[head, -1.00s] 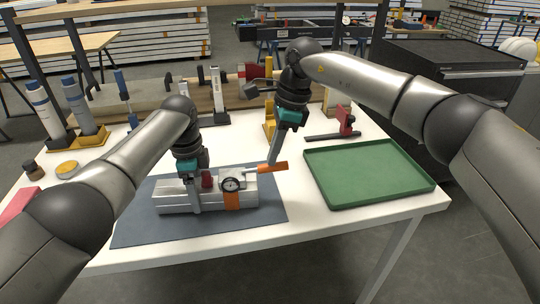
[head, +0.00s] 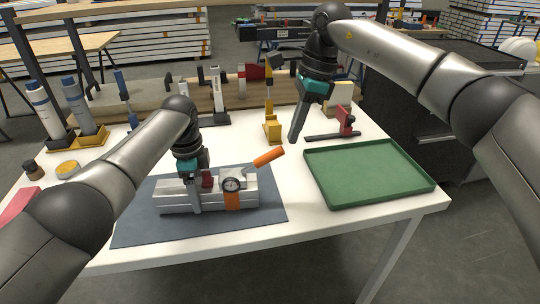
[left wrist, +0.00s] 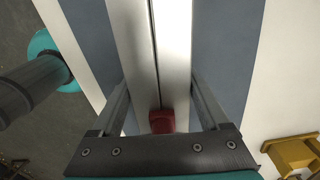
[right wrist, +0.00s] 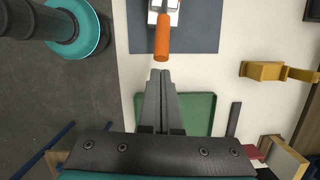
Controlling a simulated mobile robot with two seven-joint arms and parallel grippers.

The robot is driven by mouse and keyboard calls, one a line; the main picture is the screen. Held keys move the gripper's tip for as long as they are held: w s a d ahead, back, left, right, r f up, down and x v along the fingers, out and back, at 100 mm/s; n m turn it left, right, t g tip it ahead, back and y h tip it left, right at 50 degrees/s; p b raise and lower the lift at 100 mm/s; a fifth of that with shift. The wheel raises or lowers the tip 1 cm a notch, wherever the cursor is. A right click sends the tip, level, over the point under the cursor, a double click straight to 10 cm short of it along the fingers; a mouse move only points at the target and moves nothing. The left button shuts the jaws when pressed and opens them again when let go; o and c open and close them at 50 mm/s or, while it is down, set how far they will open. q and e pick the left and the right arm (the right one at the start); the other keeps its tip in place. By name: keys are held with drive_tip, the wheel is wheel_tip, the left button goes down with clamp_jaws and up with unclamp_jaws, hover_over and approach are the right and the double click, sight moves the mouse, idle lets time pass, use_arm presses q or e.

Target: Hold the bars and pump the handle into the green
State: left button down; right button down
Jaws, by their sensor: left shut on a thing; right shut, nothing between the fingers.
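Two silver bars (head: 172,195) lie side by side on a dark mat (head: 150,228). My left gripper (head: 195,207) is shut across the bars; the left wrist view shows its fingers on both sides of the bars (left wrist: 174,60). A clamp-like tool with a round gauge (head: 231,185) and an orange band sits at the right part of the bars. Its orange handle (head: 268,157) slants up to the right; the handle also shows in the right wrist view (right wrist: 162,38). The dial reading is too small to tell. My right gripper (head: 294,138) is shut and empty, apart from the handle, to its right.
An empty green tray (head: 330,204) lies at the right of the white table. Cylinders in a yellow holder (head: 88,138) stand at the back left.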

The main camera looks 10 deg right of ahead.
use_arm(q)
drive_tip(key=shift+a, duration=0.15)
use_arm(e)
drive_tip(key=v, duration=0.7)
drive_tip(key=shift+a, duration=0.1)
idle(0.6)
use_arm(q)
unclamp_jaws()
